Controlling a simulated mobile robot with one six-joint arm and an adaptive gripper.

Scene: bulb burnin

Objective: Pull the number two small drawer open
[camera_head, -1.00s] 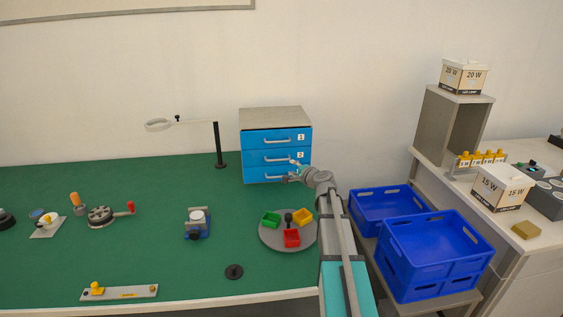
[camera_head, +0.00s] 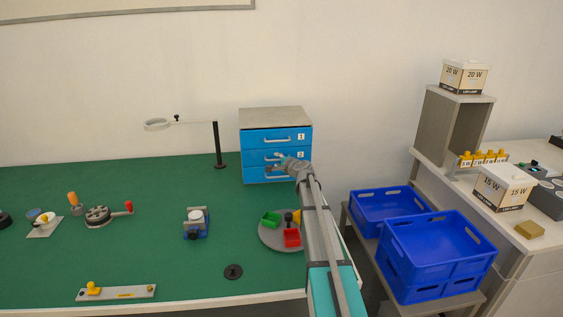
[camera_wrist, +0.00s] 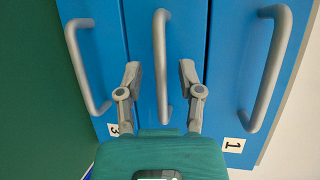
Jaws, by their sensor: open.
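The blue three-drawer cabinet (camera_head: 250,142) stands at the back of the green bench. Its number two drawer (camera_head: 256,155) is the middle one and looks shut, flush with the others. My gripper (camera_head: 281,160) is in front of that drawer and partly covers it. In the wrist view the middle handle (camera_wrist: 161,60) is a grey bar between the two open fingers of my gripper (camera_wrist: 159,72), one on each side. No contact shows. The number one drawer (camera_wrist: 238,75) is on the right there and the number three drawer (camera_wrist: 107,50) on the left.
A magnifier stand (camera_head: 218,145) is left of the cabinet. A round tray (camera_head: 268,240) with coloured bins lies in front, partly behind my arm. Blue crates (camera_head: 435,250) stand right of the bench. The bench just left of the cabinet is mostly clear.

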